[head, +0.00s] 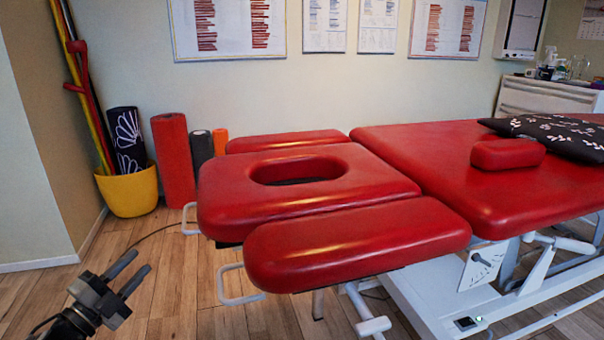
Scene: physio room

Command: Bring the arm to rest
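My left gripper (129,273) is at the lower left of the head view, with its arm coming in from the bottom left corner. Its two dark fingers are apart with nothing between them, and they point up and to the right. It is in front of the wooden floor, left of the red treatment table (420,165) and apart from it. My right gripper is not in view.
The near red armrest pad (355,243) and a white metal loop (240,285) are right of the gripper. A yellow pot (130,192) with poles and several upright rolls, one red (173,160), stand by the wall. Floor around the gripper is clear.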

